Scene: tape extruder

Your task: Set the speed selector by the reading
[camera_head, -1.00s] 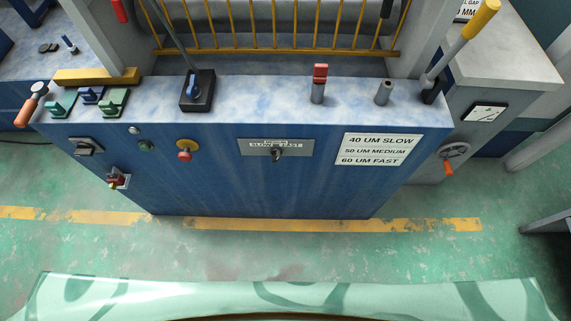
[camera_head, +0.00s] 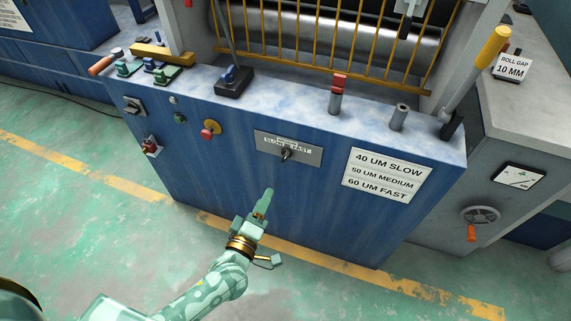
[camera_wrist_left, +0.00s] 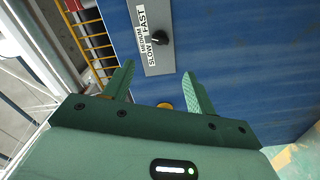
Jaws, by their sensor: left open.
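The speed selector is a dark knob (camera_head: 286,155) on a grey plate (camera_head: 312,156) on the blue cabinet front, lettered SLOW, MEDIUM and FAST. The knob (camera_wrist_left: 159,37) and plate (camera_wrist_left: 150,61) also show in the left wrist view. Which label the knob points to is unclear. A white sign (camera_head: 383,176) reads 40 UM SLOW, 50 UM MEDIUM, 60 UM FAST. A small display (camera_head: 519,177) is on the grey cabinet at right; its reading is too small to make out. My left gripper (camera_head: 268,193) is open and empty, below and apart from the knob; its fingers (camera_wrist_left: 158,72) point toward the plate.
A red mushroom button (camera_head: 210,129) and a green button (camera_head: 180,118) are left of the plate. A black-based lever (camera_head: 234,82) and a yellow-handled lever (camera_head: 492,48) stand on top. A handwheel (camera_head: 480,216) is at right. A ROLL GAP 10 MM sign (camera_head: 512,67) stands above.

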